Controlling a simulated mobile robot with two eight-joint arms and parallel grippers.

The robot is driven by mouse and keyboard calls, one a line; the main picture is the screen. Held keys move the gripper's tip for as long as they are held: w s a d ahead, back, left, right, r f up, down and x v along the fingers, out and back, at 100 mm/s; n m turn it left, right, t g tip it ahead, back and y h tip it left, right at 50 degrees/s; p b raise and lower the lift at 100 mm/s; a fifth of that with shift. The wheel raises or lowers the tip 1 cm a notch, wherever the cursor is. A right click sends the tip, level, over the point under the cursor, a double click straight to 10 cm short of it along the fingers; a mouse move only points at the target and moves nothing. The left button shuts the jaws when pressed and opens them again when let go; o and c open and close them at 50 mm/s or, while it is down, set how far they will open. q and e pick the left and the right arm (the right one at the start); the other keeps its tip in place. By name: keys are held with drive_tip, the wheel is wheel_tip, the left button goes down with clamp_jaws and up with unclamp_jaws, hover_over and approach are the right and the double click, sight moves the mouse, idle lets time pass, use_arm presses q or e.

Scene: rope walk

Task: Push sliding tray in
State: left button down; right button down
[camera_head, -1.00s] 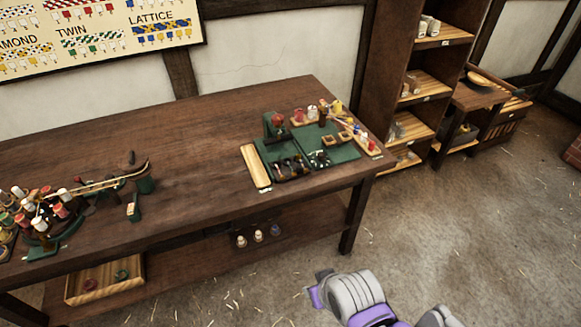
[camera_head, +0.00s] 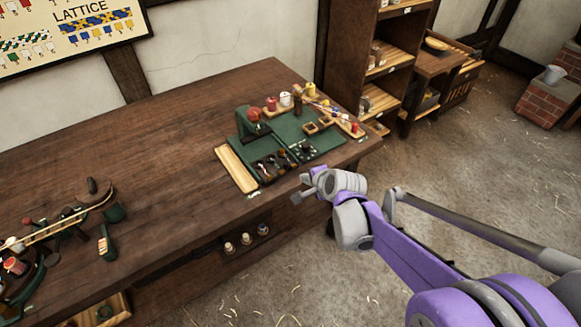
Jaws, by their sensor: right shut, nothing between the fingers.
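A green work station (camera_head: 287,131) lies at the right end of the wooden table. At its front left is a dark tray (camera_head: 272,166) with several small items in it. A pale wooden tray or board (camera_head: 236,169) lies along its left side. I cannot tell for sure which of these slides or how far either is out. My right gripper (camera_head: 301,188) is shut and empty, at the table's front edge, just right of and in front of the dark tray. It appears apart from both trays. My left gripper is not in view.
Small spools (camera_head: 246,238) sit under the tabletop. A shelf unit (camera_head: 362,60) stands behind the table's right end. Open floor (camera_head: 470,155) lies at right.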

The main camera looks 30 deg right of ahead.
sight(275, 156)
drive_tip(key=x, duration=0.3)
drive_tip(key=w+r+x, duration=0.1)
drive_tip(key=x, duration=0.5)
drive_tip(key=shift+w, duration=0.95)
drive_tip(key=w, duration=0.6)
drive_tip(key=w+b, duration=0.1)
drive_tip(key=w, duration=0.2)
drive_tip(key=shift+w+a, duration=0.15)
drive_tip(key=shift+a, duration=0.2)
drive_tip(key=shift+w, duration=0.45)
drive_tip(key=shift+s, duration=0.15)
